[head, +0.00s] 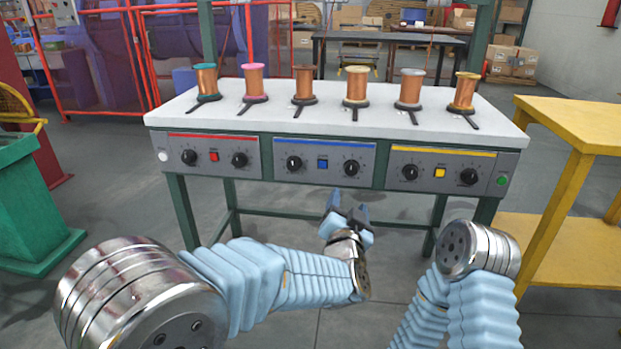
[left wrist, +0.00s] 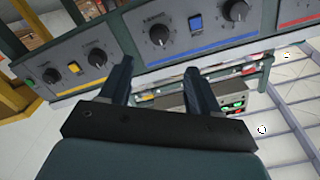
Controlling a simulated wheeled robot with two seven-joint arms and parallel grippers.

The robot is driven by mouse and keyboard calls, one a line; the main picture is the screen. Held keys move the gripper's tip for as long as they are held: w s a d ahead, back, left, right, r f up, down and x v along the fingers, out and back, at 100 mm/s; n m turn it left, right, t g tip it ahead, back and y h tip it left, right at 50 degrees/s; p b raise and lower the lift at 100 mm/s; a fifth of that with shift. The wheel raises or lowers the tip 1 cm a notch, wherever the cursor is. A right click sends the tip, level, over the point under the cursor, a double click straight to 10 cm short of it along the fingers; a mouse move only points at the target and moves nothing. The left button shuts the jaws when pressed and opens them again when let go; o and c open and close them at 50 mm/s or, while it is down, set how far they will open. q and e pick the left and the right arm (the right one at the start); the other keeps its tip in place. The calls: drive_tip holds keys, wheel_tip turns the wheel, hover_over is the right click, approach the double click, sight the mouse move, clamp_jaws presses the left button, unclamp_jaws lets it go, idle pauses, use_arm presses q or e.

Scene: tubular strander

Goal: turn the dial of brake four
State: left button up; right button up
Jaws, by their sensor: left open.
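The grey control panel under the table top carries several black dials. The right dial of the blue-striped section (head: 351,167), fourth from the left, fits brake four; its label is too small to read. In the left wrist view the panel appears turned around, and this dial (left wrist: 159,33) is the blue section's left one, beyond my fingertips. My left gripper (head: 348,205) is open and empty, below and in front of the blue section, apart from the dial. It also shows in the left wrist view (left wrist: 158,66). My right gripper is out of view.
Several copper spools stand on the white table top (head: 330,121), above the panel. A blue button (head: 322,164) sits left of the dial, and a yellow button (head: 439,172) is on the section to the right. A yellow table (head: 585,121) stands right; a green bin (head: 30,200) stands left.

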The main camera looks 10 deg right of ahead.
sight(351, 172)
use_arm(q)
drive_tip(key=p+x, duration=0.1)
drive_tip(key=x, duration=1.2)
drive_tip(key=shift+w+d, duration=0.15)
drive_tip(key=shift+w, duration=0.1)
drive_tip(key=c, duration=1)
drive_tip(key=shift+c, duration=0.2)
